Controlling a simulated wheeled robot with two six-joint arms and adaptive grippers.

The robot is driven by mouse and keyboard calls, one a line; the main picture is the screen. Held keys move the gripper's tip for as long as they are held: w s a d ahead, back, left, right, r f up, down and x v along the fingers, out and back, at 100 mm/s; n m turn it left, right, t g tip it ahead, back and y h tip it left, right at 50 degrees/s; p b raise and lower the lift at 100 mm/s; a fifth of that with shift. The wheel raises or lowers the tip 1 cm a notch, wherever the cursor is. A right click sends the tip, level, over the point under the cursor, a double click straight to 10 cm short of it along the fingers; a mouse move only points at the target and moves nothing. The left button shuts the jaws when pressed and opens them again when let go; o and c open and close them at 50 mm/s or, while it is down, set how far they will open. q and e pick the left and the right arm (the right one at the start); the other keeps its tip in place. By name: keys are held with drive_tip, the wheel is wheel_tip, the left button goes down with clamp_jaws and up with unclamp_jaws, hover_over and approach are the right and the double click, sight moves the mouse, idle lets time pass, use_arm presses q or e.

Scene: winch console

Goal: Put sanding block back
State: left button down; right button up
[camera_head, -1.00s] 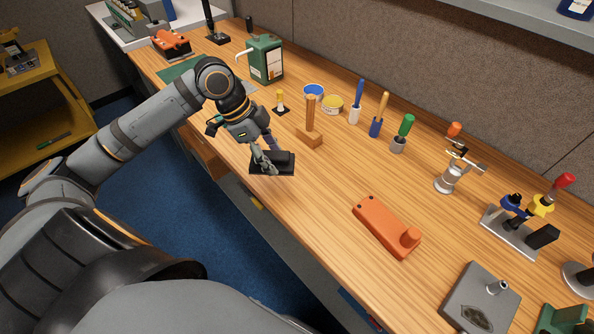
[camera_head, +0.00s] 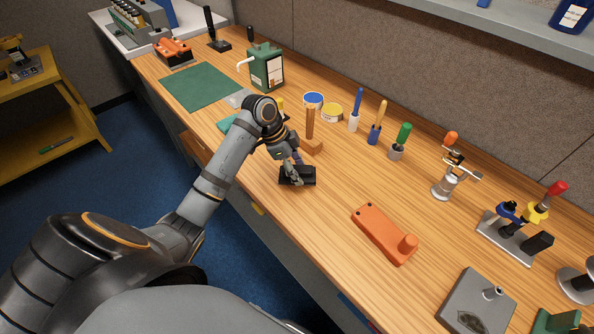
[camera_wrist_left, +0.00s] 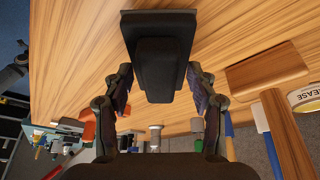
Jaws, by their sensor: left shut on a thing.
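The black sanding block (camera_head: 305,177), a flat base with a raised grip, is at the front part of the wooden bench. My left gripper (camera_head: 293,174) is shut on it from the left and above. In the left wrist view the block (camera_wrist_left: 160,30) shows with its raised grip between the two fingers of the left gripper (camera_wrist_left: 162,88). I cannot tell whether the block touches the bench or hangs just above it. My right gripper is not in view.
A wooden block with an upright handle (camera_head: 310,122) stands just behind the left gripper. An orange tool with a knob (camera_head: 384,233) lies to the right, with bare bench between. Several handled tools and two tins line the back. A green mat (camera_head: 200,87) lies far left.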

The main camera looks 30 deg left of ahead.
use_arm(q)
drive_tip(key=shift+f, duration=0.8)
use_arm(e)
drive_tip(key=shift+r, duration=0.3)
use_arm(q)
drive_tip(key=shift+f, duration=0.1)
drive_tip(key=shift+c, duration=2.1)
unclamp_jaws()
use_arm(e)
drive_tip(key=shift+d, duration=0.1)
use_arm(q)
drive_tip(key=b+v, duration=0.1)
drive_tip(key=v, duration=1.1)
drive_tip(key=shift+b, duration=0.3)
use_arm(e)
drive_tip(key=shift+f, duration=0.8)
use_arm(q)
drive_tip(key=shift+a, duration=0.1)
